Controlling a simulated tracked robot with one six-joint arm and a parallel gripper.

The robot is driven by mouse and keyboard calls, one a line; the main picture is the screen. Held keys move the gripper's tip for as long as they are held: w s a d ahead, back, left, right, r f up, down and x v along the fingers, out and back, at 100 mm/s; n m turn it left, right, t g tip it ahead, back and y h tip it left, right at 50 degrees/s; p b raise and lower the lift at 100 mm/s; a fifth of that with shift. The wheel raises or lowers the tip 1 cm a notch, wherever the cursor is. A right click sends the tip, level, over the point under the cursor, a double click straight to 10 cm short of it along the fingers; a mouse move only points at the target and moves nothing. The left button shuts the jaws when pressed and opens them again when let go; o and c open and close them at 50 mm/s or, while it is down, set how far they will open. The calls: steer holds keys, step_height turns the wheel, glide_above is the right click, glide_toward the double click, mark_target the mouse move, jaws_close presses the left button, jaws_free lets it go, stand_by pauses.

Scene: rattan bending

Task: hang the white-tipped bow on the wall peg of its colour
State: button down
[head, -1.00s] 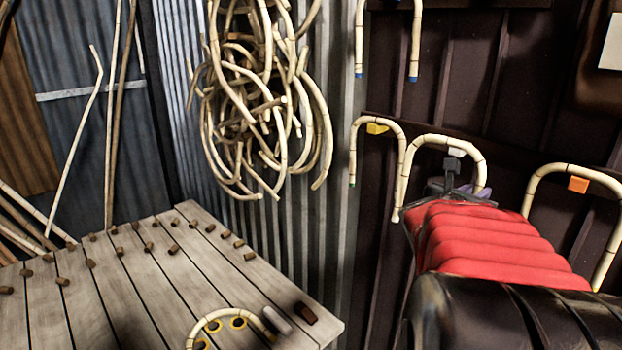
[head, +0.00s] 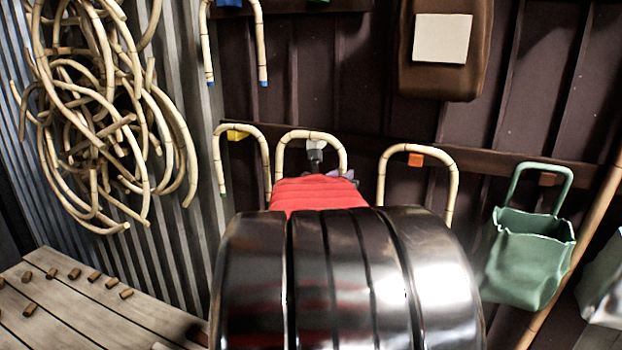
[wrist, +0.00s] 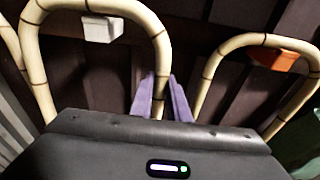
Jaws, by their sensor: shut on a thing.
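The bow in my gripper is a pale rattan arch (head: 281,160) with dark bands. In the wrist view the bow (wrist: 29,55) curves over the white peg (wrist: 100,28), which sits just under its top. The white peg (head: 316,144) also shows under the arch in the head view. I cannot tell whether the bow rests on it. My gripper's purple fingers (wrist: 160,103) are shut on the bow's right leg. The bow's tips are hidden behind my gripper and arm, so their colour does not show.
A green-tipped bow (head: 217,160) hangs at the yellow peg (head: 237,135) close on the left. Another bow (head: 452,185) hangs at the orange peg (head: 415,160) on the right. A blue-tipped bow (head: 262,50) hangs above. A green bag (head: 530,260) hangs further right. A rattan bundle (head: 100,120) hangs left.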

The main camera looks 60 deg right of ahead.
steer(key=shift+f+x, duration=0.15)
steer(key=shift+x, duration=0.6)
steer(key=shift+f+x, duration=0.15)
steer(key=shift+x, duration=0.65)
steer(key=shift+f, duration=0.1)
steer(key=c, duration=1.6)
jaws_free()
steer(key=shift+a, duration=0.2)
steer(key=v, duration=1.3)
steer(key=shift+a, duration=0.3)
steer(key=shift+a, duration=0.1)
